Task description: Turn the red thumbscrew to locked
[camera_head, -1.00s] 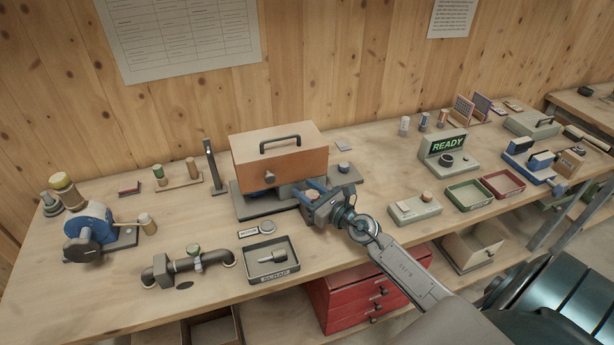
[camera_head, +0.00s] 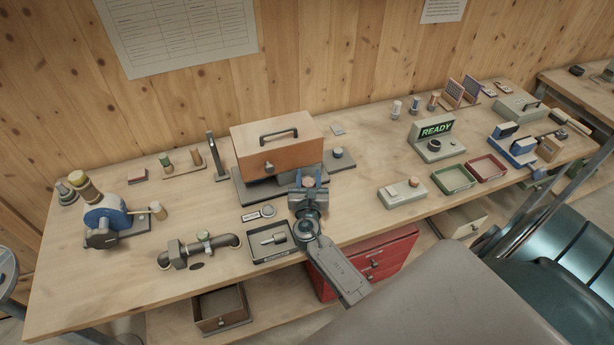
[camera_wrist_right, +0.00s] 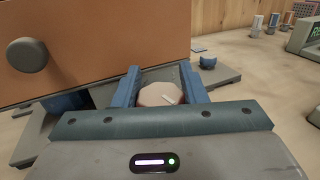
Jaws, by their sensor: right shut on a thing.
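My right gripper (camera_head: 308,180) is at the front right corner of the dark base under the orange box. In the right wrist view its two blue fingers (camera_wrist_right: 160,88) are closed on the sides of a round knob, the red thumbscrew (camera_wrist_right: 161,95). The knob has a pale reddish top with a short white line pointing toward the lower right. In the head view the fingers and wrist mostly hide it. No locked mark can be read in either view. My left gripper is not in view.
The orange box (camera_head: 277,146) with a handle and round knob (camera_wrist_right: 27,55) stands close behind and left of my gripper. A dark tray (camera_head: 270,255) holding a metal part lies in front on the left.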

